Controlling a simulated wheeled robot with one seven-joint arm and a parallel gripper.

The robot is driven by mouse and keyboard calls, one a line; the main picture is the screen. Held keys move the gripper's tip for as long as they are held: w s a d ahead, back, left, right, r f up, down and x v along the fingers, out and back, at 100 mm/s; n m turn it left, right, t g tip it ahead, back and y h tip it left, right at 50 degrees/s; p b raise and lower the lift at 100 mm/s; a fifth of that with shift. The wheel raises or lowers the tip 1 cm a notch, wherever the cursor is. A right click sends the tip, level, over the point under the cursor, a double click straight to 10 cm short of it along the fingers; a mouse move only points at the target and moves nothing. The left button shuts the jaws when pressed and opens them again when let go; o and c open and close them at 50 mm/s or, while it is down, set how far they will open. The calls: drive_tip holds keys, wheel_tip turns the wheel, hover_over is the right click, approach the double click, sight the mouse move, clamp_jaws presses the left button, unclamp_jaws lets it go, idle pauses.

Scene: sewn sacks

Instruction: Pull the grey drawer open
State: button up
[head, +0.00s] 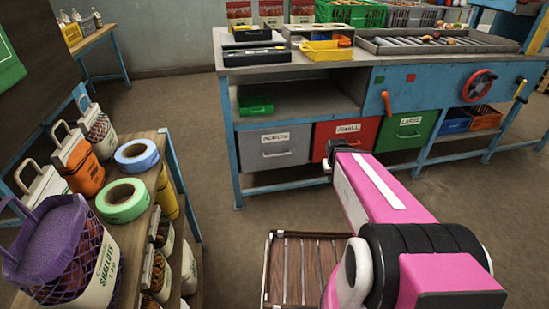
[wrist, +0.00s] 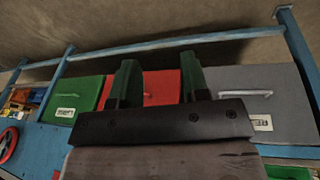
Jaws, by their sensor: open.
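The grey drawer (head: 262,160) is at the left of a row of drawers low in the blue workbench. It looks shut, with a pale bar handle (head: 277,154) and a white label. In the upside-down wrist view the grey drawer (wrist: 285,85) is at the right, with its handle (wrist: 246,93) beside my fingers. My gripper (wrist: 159,72) is open and empty, its two green-dark fingers apart in front of the red drawer. In the head view my pink arm hides most of the gripper (head: 329,160), near the red drawer's left side.
The red drawer (head: 345,132) and green drawer (head: 405,131) stand right of the grey one. A blue bench leg (head: 231,150) borders the grey drawer on the left. A shelf of sacks and tape rolls (head: 122,200) stands at the left. A slatted wooden rack (head: 300,268) is low in front.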

drive_tip(key=w+f+n+t, duration=0.3)
drive_tip(key=w+n+t, duration=0.15)
drive_tip(key=w, duration=0.55)
drive_tip(key=n+t+y, duration=0.5)
drive_tip(key=n+y, duration=0.6)
drive_tip(key=n, duration=0.8)
approach(277, 155)
drive_tip(key=shift+m, duration=0.25)
drive_tip(key=x, duration=1)
drive_tip(key=shift+w+d+f, duration=0.1)
drive_tip(key=shift+w+f, duration=0.25)
drive_tip(key=shift+f, duration=0.05)
